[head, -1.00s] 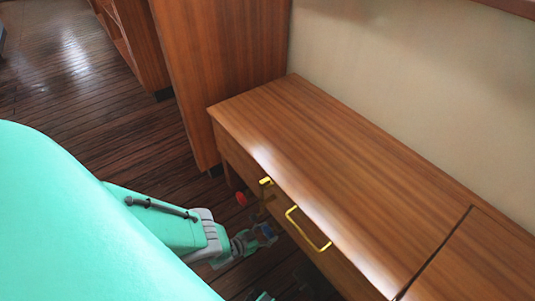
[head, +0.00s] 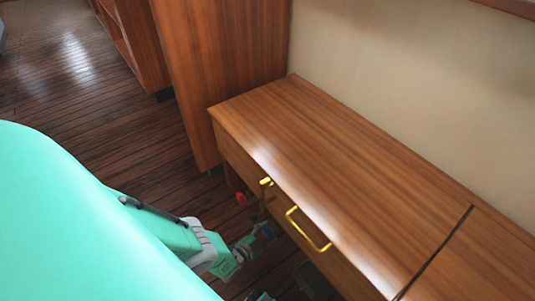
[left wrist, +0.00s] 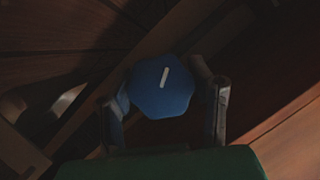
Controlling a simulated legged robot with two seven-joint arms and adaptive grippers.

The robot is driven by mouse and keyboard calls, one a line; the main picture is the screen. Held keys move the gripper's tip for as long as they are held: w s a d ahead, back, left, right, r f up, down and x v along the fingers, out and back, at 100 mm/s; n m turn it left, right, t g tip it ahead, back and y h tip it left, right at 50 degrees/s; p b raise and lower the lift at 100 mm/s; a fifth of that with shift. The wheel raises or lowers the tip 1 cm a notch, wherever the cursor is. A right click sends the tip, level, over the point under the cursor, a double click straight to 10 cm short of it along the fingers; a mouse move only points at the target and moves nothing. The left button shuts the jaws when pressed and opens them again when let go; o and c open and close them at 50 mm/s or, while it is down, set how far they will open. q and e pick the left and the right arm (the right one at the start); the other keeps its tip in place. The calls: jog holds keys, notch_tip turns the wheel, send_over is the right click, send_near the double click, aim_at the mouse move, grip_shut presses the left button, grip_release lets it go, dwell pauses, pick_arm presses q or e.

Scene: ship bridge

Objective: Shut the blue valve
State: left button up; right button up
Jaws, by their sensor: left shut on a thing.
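The blue valve (left wrist: 161,86) shows in the left wrist view as a dark blue, many-sided knob with a white mark on its face. The mark is tilted a little from upright in that view. My left gripper (left wrist: 168,98) has one finger on each side of the knob and is shut on it. In the head view my left gripper (head: 258,239) is low beside the front of the wooden cabinet, below the drawer handles. Only a small bit of blue shows there, and the valve is mostly hidden.
A red knob (head: 241,199) is near the cabinet's left end. Yellow handles (head: 307,230) stick out from the front of the wooden cabinet (head: 330,170). A tall wooden panel (head: 222,70) stands behind. The plank floor (head: 70,100) at the left is open.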

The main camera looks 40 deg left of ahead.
pick_arm(q)
jog(key=shift+s+f, duration=0.15)
jog(key=shift+s, duration=0.05)
dwell(0.7)
jog(key=o, duration=1.2)
jog(key=shift+w, duration=0.1)
jog(key=shift+v, duration=6)
jog(key=shift+d, duration=0.2)
